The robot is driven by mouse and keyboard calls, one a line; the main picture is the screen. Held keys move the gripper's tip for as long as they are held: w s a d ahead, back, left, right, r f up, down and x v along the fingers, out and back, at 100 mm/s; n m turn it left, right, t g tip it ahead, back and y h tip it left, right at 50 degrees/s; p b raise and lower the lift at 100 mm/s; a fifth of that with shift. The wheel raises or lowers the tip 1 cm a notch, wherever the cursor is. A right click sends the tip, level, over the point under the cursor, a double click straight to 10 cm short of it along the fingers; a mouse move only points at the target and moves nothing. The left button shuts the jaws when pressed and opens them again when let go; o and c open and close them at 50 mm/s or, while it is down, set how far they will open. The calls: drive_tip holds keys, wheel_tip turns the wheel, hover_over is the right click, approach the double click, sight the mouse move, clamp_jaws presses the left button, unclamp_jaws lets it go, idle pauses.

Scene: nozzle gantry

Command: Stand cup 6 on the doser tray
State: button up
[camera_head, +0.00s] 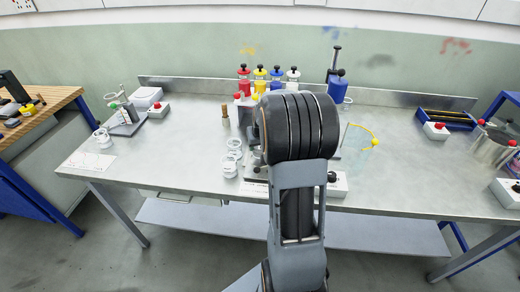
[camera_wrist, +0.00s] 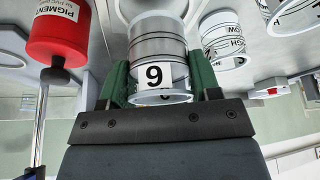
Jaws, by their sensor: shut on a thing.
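In the wrist view, which shows the scene upside down, my gripper (camera_wrist: 160,76) has its green fingers on both sides of a grey, banded cup 6 (camera_wrist: 158,48). Its number label looks like a 9 in this inverted picture. The gripper is shut on the cup. In the head view my own arm hides the gripper and the held cup. The doser tray cannot be made out clearly; my arm covers the middle of the bench, where parts of a device (camera_head: 254,171) show at the arm's left edge.
Several white cups (camera_head: 234,147) stand left of my arm, beside a brown-topped peg (camera_head: 225,116). Pigment bottles (camera_head: 244,78) line the back. A red pigment bottle (camera_wrist: 58,32) is close in the wrist view. The bench (camera_head: 180,145) is clear left of centre.

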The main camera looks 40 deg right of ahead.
sight(260, 150)
drive_tip(key=shift+f, duration=1.5)
drive_tip(key=shift+f, duration=0.2)
drive_tip(key=o, duration=1.1)
drive_tip(key=shift+r, duration=0.1)
drive_tip(key=shift+c, duration=0.2)
